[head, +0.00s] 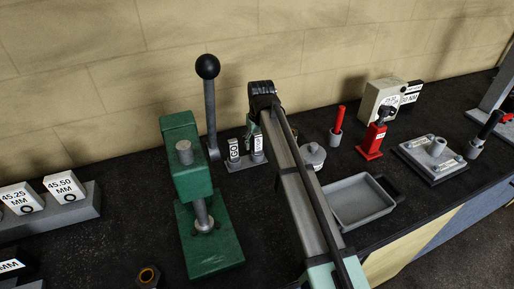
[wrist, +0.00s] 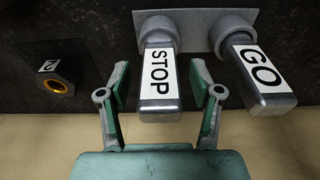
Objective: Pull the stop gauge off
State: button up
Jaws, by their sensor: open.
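The stop gauge (wrist: 160,72) is a grey metal block with a white STOP label. In the wrist view it stands out from a round socket on a grey holder (wrist: 195,22). My gripper (wrist: 160,84) is open, with one green finger on each side of the STOP block. Gaps show between the fingers and the block. In the head view the stop gauge (head: 258,144) sits in its small rack, partly behind my arm, and my gripper is mostly hidden there.
The matching GO gauge (wrist: 262,72) stands close on the right in the wrist view, near my right finger. A dark block with a brass ring (wrist: 58,86) lies left. In the head view a green press (head: 185,160) with a tall lever stands left of the rack, and a grey tray (head: 358,200) right.

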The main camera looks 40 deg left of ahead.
grip_shut()
jog(key=shift+r, duration=0.1)
jog(key=shift+r+p, duration=1.3)
jog(key=shift+r, duration=0.9)
jog(key=shift+r+p, duration=1.25)
jog(key=shift+r, duration=1.25)
